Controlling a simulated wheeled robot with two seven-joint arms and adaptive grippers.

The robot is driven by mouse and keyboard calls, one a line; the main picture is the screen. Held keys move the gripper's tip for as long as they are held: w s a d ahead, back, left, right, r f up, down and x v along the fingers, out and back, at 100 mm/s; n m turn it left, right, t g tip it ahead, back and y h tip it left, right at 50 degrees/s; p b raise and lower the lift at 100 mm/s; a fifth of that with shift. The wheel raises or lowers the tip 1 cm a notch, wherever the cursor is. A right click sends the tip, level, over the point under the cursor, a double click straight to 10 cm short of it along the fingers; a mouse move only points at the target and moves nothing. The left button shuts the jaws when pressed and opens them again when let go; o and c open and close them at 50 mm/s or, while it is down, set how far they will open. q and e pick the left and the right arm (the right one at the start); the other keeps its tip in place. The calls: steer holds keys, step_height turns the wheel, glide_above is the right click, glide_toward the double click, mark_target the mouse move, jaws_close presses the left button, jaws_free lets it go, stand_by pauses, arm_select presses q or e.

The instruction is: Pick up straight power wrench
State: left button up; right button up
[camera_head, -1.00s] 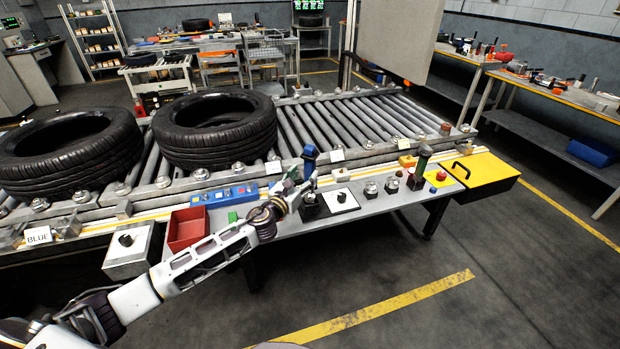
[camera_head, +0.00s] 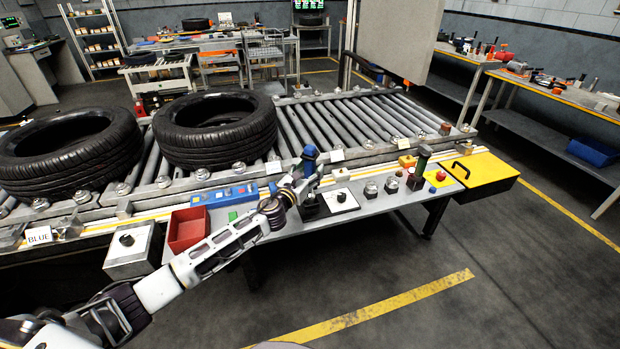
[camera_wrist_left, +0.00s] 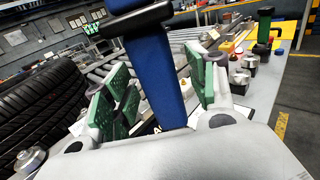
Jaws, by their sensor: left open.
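A blue-handled tool, which I take to be the straight power wrench (camera_head: 310,156), stands upright in a dark holder (camera_head: 313,208) on the grey side bench. My left gripper (camera_head: 304,183) is at the blue handle. In the left wrist view the blue handle (camera_wrist_left: 158,75) runs between the green finger pads of my open left gripper (camera_wrist_left: 165,92). A gap shows between the handle and the right pad; contact on the left side is hard to tell. The handle's lower part is hidden behind the gripper body. My right gripper is not in view.
A green-handled tool (camera_head: 422,158) stands farther right on the bench. A red bin (camera_head: 187,230), a blue box (camera_head: 222,196) and a yellow case (camera_head: 482,178) are along the bench. Tyres (camera_head: 215,130) lie on the roller conveyor (camera_head: 335,122) behind.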

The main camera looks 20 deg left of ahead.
arm_select(q)
steer(key=shift+w, duration=0.3)
jaws_close()
steer(key=shift+r, duration=0.1)
stand_by(0.6)
